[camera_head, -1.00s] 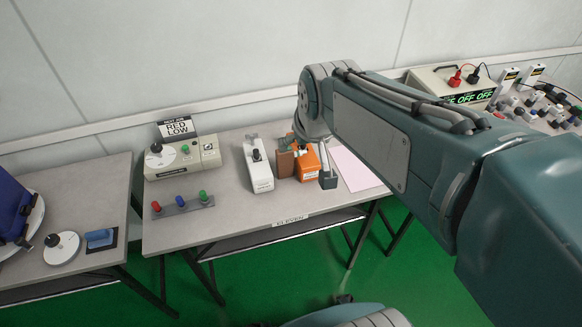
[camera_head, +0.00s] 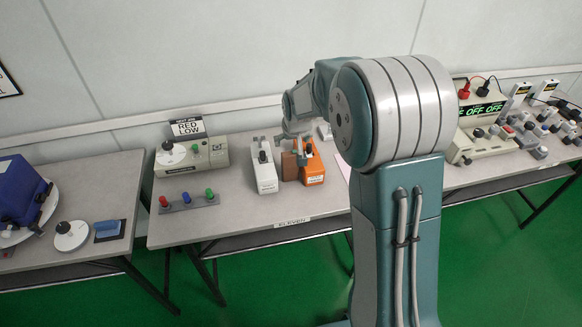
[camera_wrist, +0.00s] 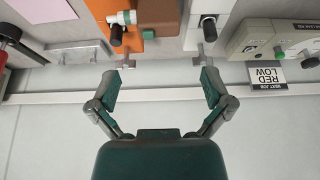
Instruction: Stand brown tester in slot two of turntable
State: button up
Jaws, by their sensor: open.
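The brown tester (camera_head: 290,166) stands on the middle table between a white tester (camera_head: 264,178) and an orange tester (camera_head: 313,166). In the wrist view the brown tester (camera_wrist: 167,16) is at the top centre, beside the orange one (camera_wrist: 125,42), with the white one (camera_wrist: 208,14) to its right. My gripper (camera_wrist: 161,65) is open and empty, its fingers spread on the wall side of the testers, apart from the brown one.
A cream console (camera_head: 190,160) with a "RED LOW" card (camera_head: 186,128) and a strip of coloured knobs (camera_head: 187,201) stand left of the testers. A knobbed white dial (camera_head: 71,236) and blue block (camera_head: 109,230) lie on the left table (camera_head: 95,185). My arm hides part of the right side.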

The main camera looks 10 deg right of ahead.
aim_at(290, 153)
jog(key=x, duration=0.3)
jog(key=shift+a+f, duration=0.15)
jog(key=shift+f, duration=0.05)
jog(key=x, duration=0.5)
jog(key=shift+d+f, duration=0.1)
jog(key=shift+d, duration=0.1)
jog(key=c, duration=1.2)
